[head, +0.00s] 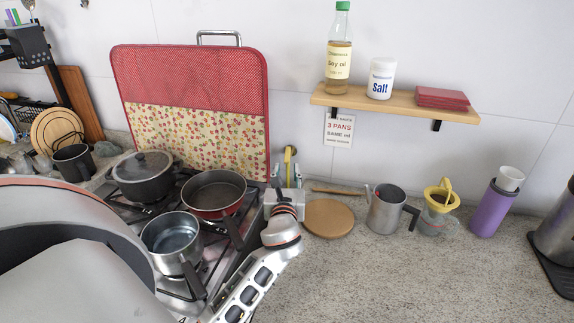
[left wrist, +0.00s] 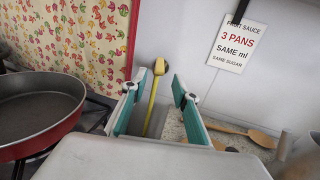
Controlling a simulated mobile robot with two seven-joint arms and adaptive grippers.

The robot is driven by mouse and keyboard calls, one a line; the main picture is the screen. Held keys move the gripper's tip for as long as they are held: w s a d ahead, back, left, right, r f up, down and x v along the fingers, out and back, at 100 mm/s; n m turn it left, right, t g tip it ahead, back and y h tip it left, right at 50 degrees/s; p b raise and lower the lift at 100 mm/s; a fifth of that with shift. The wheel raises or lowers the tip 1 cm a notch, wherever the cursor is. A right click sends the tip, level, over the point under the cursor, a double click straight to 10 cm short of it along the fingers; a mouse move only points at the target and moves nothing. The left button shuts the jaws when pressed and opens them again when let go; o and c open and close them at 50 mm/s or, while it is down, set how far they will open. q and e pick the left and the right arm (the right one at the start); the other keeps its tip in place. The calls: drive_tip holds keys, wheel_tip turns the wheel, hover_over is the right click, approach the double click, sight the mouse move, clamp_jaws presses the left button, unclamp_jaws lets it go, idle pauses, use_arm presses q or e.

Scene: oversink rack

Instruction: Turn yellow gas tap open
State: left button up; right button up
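The yellow gas tap (head: 288,155) is a thin upright lever at the wall, just right of the padded stove cover. It also shows in the left wrist view (left wrist: 153,98), with a rounded top end. My left gripper (head: 286,176) is in front of the tap, pointing at the wall. In the left wrist view its two teal-padded fingers (left wrist: 155,95) are apart, and the lever appears in the gap between them, touching neither. How deep the lever sits between the fingers is hard to tell. The tap's lower part is hidden by the gripper. My right gripper is not in view.
Left of the gripper, the stove holds a lidded pot (head: 143,180), a red pan (head: 214,192) and a steel saucepan (head: 171,238). The padded cover (head: 190,100) stands behind. A round board (head: 328,218) and metal jug (head: 386,208) are right. A shelf (head: 395,105) hangs above.

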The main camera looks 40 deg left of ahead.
use_arm(q)
drive_tip(key=v, duration=0.7)
